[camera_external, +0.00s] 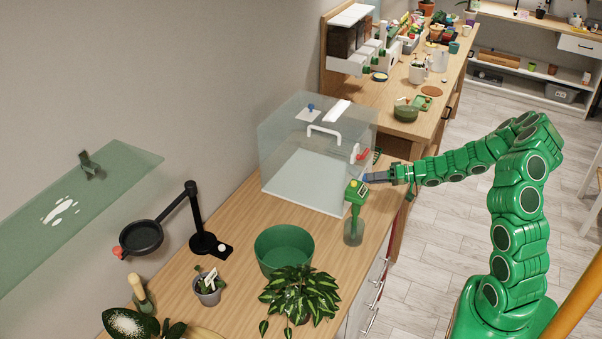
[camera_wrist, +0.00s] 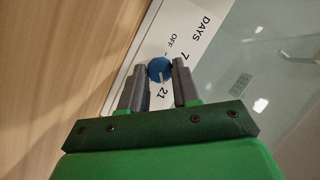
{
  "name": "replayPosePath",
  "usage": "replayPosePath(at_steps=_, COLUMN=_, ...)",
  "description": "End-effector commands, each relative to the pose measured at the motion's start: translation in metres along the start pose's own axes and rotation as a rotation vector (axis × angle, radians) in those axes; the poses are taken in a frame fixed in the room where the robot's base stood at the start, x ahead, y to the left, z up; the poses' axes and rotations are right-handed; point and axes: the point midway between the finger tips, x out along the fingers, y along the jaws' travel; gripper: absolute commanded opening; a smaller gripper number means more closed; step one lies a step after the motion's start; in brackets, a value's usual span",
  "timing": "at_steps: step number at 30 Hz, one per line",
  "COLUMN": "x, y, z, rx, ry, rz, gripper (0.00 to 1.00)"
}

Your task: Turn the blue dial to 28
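The blue dial (camera_wrist: 159,68) sits on a white strip (camera_wrist: 185,58) in the wrist view, and a pale pointer line on it points down, roughly toward 21.
A green-and-yellow topped bottle (camera_external: 355,212) stands close to the left of my gripper. A green pot (camera_external: 284,249) and a leafy plant (camera_external: 300,293) are nearer the front. The case has a white handle (camera_external: 324,133) and a red part (camera_external: 362,154) near my gripper.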

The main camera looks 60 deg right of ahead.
Motion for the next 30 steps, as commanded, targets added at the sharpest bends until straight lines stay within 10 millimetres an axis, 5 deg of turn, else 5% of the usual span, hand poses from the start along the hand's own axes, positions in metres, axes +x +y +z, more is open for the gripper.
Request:
replayPosePath(at_steps=4, x=-0.0001, y=0.0003, z=-0.0001, rx=0.0, ry=0.0, rz=0.001, gripper=0.0)
replayPosePath(at_steps=30, x=0.0, y=0.0033, z=-0.0004, rx=0.222, ry=0.008, rz=-0.097, gripper=0.0)
